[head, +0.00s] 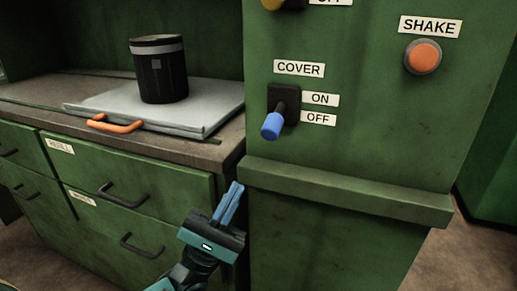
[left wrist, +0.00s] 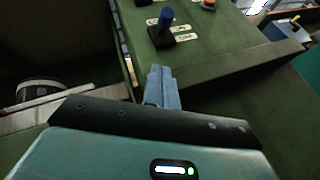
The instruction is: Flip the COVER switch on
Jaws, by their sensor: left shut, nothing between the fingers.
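The COVER switch (head: 273,124) is a lever with a blue tip on a black base, mounted on the green panel under the COVER label (head: 299,69). Its blue tip hangs down beside the OFF label (head: 318,118), below the ON label (head: 321,99). The switch also shows at the top of the left wrist view (left wrist: 166,18). My left gripper (head: 235,187) is shut and empty, below and left of the switch, apart from it. Its blue fingers also show in the left wrist view (left wrist: 160,74). My right gripper is not in view.
A green ledge (head: 340,193) juts out below the switch. An orange SHAKE button (head: 424,57) is at the upper right. On the left, a black canister (head: 159,70) stands on a grey lid with an orange handle (head: 114,124), above green drawers (head: 140,180).

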